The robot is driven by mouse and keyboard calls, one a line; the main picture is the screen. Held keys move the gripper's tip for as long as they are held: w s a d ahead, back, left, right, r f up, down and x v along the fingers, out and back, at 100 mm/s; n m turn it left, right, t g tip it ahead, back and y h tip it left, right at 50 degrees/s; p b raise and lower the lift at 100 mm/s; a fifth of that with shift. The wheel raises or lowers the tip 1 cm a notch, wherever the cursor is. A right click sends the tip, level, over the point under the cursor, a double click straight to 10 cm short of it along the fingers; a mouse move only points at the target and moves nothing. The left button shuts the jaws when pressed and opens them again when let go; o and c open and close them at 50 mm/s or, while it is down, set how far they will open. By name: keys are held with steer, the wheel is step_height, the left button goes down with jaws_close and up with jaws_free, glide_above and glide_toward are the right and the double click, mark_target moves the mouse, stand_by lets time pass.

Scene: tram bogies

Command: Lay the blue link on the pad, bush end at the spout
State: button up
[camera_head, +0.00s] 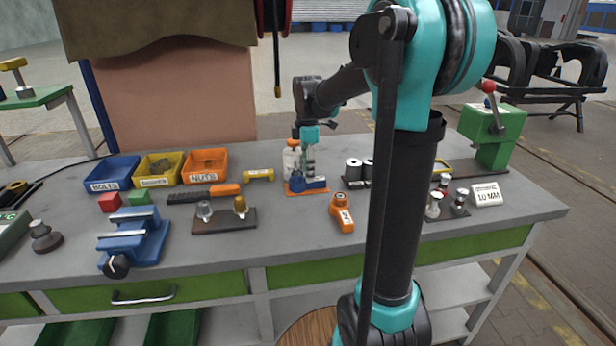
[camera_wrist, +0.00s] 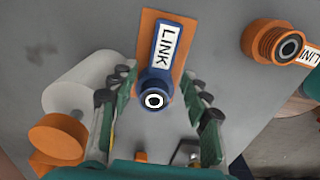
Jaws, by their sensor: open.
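The blue link (camera_head: 312,184) lies on the orange pad (camera_head: 291,190) on the bench. In the wrist view the link (camera_wrist: 163,58) shows its white "LINK" label, and its round bush end (camera_wrist: 154,98) points toward my gripper. Bare orange pad (camera_wrist: 151,22) shows beyond the link's far end. My gripper (camera_wrist: 160,84) is open, with one finger on each side of the bush end and gaps between. In the head view my gripper (camera_head: 309,160) is low over the pad. A white bottle with an orange cap (camera_wrist: 56,138) stands left of the fingers. I cannot make out the spout clearly.
An orange link (camera_head: 341,212) lies right of the pad, a yellow link (camera_head: 258,175) left of it. A rack with two fittings (camera_head: 223,221), a blue vise (camera_head: 134,237) and bins (camera_head: 205,164) are leftward. The front bench edge is mostly clear.

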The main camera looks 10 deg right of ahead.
step_height(320, 180, up, 9)
steer(key=shift+r, duration=0.2)
stand_by(0.4)
